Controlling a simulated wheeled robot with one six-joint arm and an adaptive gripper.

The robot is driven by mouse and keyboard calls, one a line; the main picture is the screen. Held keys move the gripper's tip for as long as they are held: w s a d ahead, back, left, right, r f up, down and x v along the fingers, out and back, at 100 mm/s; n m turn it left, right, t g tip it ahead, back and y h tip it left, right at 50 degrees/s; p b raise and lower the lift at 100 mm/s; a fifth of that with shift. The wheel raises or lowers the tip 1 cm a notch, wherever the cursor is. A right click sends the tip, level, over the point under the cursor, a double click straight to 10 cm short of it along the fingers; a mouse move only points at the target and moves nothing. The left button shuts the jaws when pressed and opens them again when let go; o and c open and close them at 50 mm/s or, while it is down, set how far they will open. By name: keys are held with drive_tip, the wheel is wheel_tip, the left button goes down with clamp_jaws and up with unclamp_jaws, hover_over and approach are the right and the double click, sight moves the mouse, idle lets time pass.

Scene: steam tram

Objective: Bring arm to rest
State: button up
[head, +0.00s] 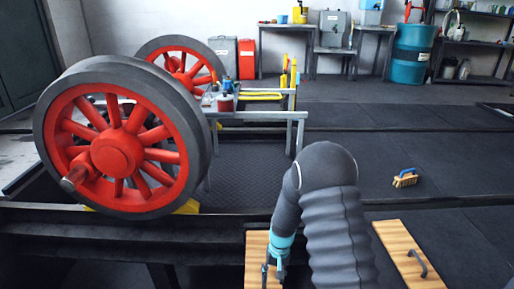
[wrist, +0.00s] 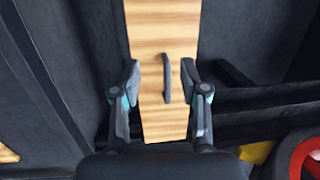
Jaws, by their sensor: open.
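I cannot tell how far above the board the fingers are. In the head view my gripper (head: 273,272) points down at the bottom middle, in front of the same board (head: 256,255). My dark ribbed arm hides part of the floor to its right.
Large red-spoked wheels (head: 116,150) stand at left, beside a metal bench (head: 262,114) with small items. A second wooden board (head: 400,245) with a handle is at right. A yellow brush (head: 405,178) lies on the dark floor. A blue drum (head: 411,55) and shelves stand behind.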

drive_tip(key=s+d+r+t+p, duration=0.2)
drive_tip(key=s+r, duration=0.6)
drive_tip(key=r, duration=0.8)
drive_tip(key=s+d+r+t+p, duration=0.2)
drive_tip(key=s+r, duration=0.6)
drive_tip(key=r, duration=0.8)
drive_tip(key=s+d+r+t+h+p, duration=0.1)
drive_tip(key=s+d+r+t+p, duration=0.2)
drive_tip(key=r, duration=1.3)
drive_tip(key=s+d+p, duration=0.3)
drive_tip(key=s, duration=0.3)
drive_tip(key=shift+r, duration=0.25)
